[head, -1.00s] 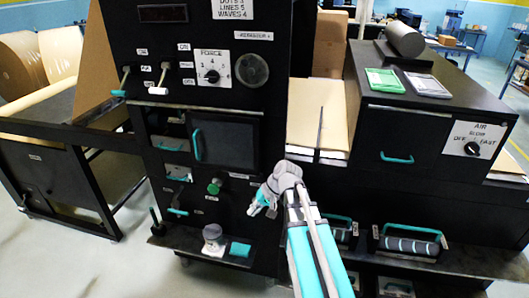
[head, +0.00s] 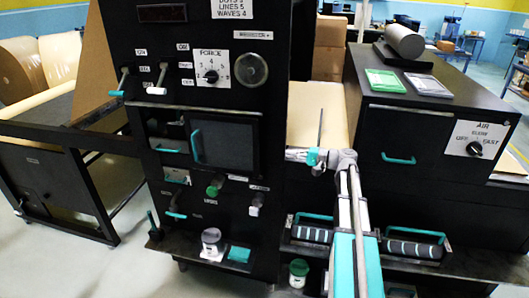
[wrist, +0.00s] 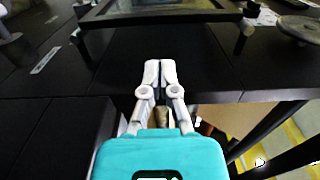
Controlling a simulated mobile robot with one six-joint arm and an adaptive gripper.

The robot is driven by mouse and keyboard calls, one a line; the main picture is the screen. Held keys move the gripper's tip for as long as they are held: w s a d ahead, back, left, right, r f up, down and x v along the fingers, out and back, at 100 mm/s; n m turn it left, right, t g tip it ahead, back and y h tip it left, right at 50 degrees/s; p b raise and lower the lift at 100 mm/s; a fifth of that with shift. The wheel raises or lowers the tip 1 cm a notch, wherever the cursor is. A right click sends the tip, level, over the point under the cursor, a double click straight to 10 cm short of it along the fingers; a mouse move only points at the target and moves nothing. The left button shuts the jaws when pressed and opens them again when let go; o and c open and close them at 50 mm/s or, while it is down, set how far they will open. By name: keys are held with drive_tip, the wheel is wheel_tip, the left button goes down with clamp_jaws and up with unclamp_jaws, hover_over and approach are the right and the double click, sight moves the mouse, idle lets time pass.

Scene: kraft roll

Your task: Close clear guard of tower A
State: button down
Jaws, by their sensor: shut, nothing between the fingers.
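The clear guard (head: 228,147) is a dark see-through panel with an upright teal handle (head: 196,146) at its left edge, on the front of the black tower (head: 215,25). Left of the handle a recess shows, with parts inside it. My gripper (head: 290,156) is to the right of the guard, apart from the handle, pointing left. In the wrist view its pale fingers (wrist: 160,68) are together and empty. A dark framed panel (wrist: 150,15), seemingly the guard, lies beyond the fingertips at the top. The handle is not clearly visible in the wrist view.
Levers (head: 123,82) and a force dial (head: 211,76) sit above the guard. A green knob (head: 215,186) is below it. A jar (head: 211,240) and teal cloth (head: 238,254) stand on the lower ledge. Rollers (head: 410,248) lie at right, near my arm.

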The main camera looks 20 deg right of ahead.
drive_tip(key=shift+a, duration=0.2)
drive_tip(key=x, duration=0.9)
drive_tip(key=shift+w+a, duration=0.25)
drive_tip(key=shift+a, duration=0.1)
drive_tip(key=shift+w, duration=0.15)
idle(0.5)
